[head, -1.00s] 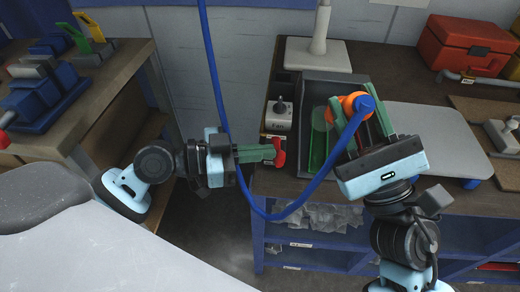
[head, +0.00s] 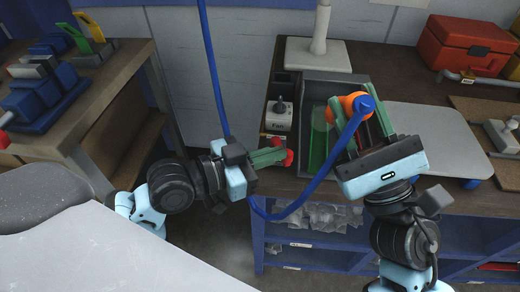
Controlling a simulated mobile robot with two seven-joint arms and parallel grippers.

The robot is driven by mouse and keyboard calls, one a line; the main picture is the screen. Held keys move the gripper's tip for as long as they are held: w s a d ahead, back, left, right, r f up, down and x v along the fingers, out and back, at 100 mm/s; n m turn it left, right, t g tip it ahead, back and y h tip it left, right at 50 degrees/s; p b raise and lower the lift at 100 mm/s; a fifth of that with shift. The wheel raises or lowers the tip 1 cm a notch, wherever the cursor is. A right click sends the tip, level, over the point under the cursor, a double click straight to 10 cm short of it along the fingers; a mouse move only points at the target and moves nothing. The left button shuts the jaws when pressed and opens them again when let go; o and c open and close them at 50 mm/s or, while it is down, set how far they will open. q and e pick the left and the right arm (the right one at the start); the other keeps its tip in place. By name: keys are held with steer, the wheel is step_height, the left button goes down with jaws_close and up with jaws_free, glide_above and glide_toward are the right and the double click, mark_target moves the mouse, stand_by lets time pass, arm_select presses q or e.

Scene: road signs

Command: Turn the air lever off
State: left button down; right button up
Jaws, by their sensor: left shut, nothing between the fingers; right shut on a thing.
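No part is clearly recognisable as the air lever. An orange fitting (head: 347,104) with a blue end carries the blue hose (head: 331,165), and my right gripper (head: 362,118) is shut on it above the grey tray. Its fingers partly hide the fitting. A small grey box (head: 279,122) labelled "FAN", with a knob on top, stands on the bench beyond the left fingertips.
The grey tray (head: 333,83) sits on the workbench behind my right gripper. A pale board (head: 440,130) and a red toolbox (head: 468,43) lie to the right. A wooden bench (head: 122,66) with blue items stands at left. The hose hangs beside my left arm.

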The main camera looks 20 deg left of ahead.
arm_select(q)
steer(key=shift+w+d+n+t+y, duration=0.6)
steer(key=shift+w+d+n+y, duration=0.3)
steer(key=shift+w+d, duration=0.55)
steer(key=shift+w+d+n+t+y, duration=0.65)
steer(key=shift+w+d+y, duration=0.45)
steer(key=shift+w+d, duration=0.3)
steer(key=v, duration=0.7)
steer(key=shift+s, duration=0.25)
steer(key=shift+a+r, duration=0.1)
stand_by(0.4)
